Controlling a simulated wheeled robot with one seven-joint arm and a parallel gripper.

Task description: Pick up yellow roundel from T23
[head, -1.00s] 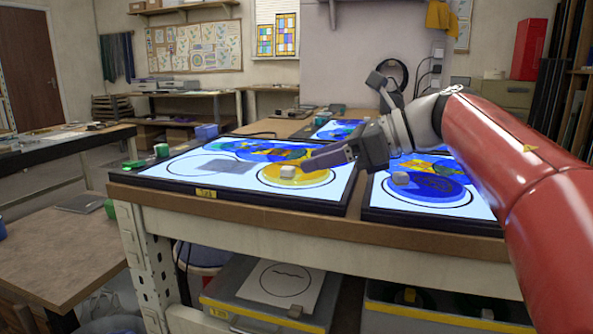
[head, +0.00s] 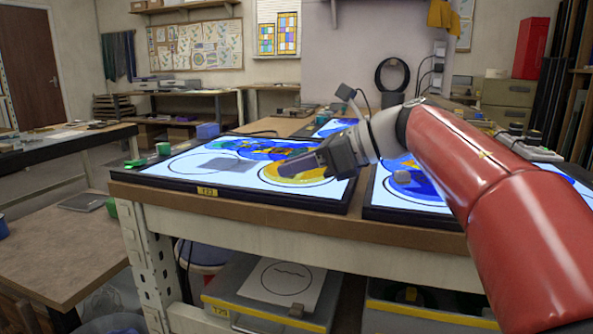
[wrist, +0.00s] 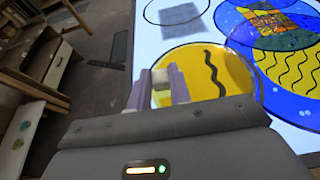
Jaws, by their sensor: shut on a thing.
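The yellow roundel (head: 318,171) is a round yellow glass with a dark wavy line, at the right front of the lit panel labelled T23 (head: 207,191). In the wrist view the yellow roundel (wrist: 208,82) lies just beyond my fingers, with a pale block-like knob (wrist: 160,78) between them. My gripper (head: 287,168) is over the roundel, and the wrist view shows my gripper (wrist: 158,88) shut on that knob. In the head view the gripper hides the knob. I cannot tell whether the roundel is clear of the panel.
Overlapping blue, yellow and patterned glass pieces (wrist: 285,60) lie beside the roundel. A grey square (wrist: 180,14) lies in another drawn circle. A second lit panel with a blue roundel (head: 420,186) and its own knob is to the right.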

